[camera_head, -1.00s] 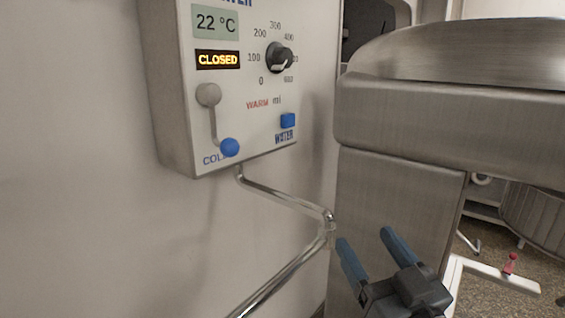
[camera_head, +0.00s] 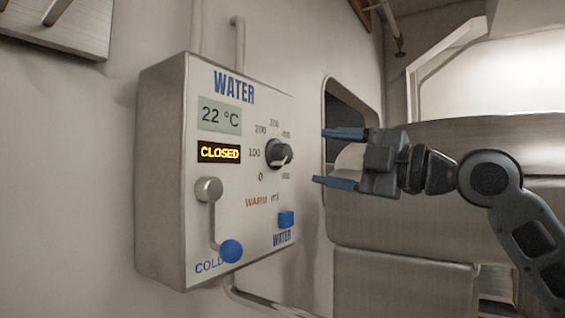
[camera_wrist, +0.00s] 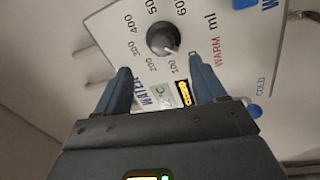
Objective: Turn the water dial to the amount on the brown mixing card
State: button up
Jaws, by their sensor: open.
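The water dial (camera_head: 279,153) is a dark round knob on the white front of the water box (camera_head: 240,185), ringed by numbers from 0 to 600 ml. In the wrist view the dial (camera_wrist: 163,38) shows a pale pointer mark on the low-number side, near 100; I cannot read the exact setting. My gripper (camera_head: 322,157) is open and empty, right of the dial at about its height, fingers pointing at the box. In the wrist view the dial lies beyond the gap between the fingertips (camera_wrist: 160,65), not touched. The brown mixing card is not in view.
The box displays (camera_head: 219,152) read 22 °C and CLOSED. A lever with a blue ball (camera_head: 231,251) points down at COLD. A blue WATER button (camera_head: 286,219) sits below the dial. Pipes run above and below the box. A large metal machine (camera_head: 430,215) stands on the right.

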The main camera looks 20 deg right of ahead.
aim_at(288, 154)
jog(key=w+a, duration=0.1)
jog(key=w, duration=0.1)
jog(key=w+a+n, duration=0.1)
jog(key=w+a, duration=0.1)
jog(key=w+a+r+n+g+h, duration=0.1)
jog(key=w, duration=0.2)
jog(key=shift+a+p, duration=0.3)
jog(key=shift+p, duration=0.1)
jog(key=shift+s, duration=0.1)
jog(key=c, duration=1.1)
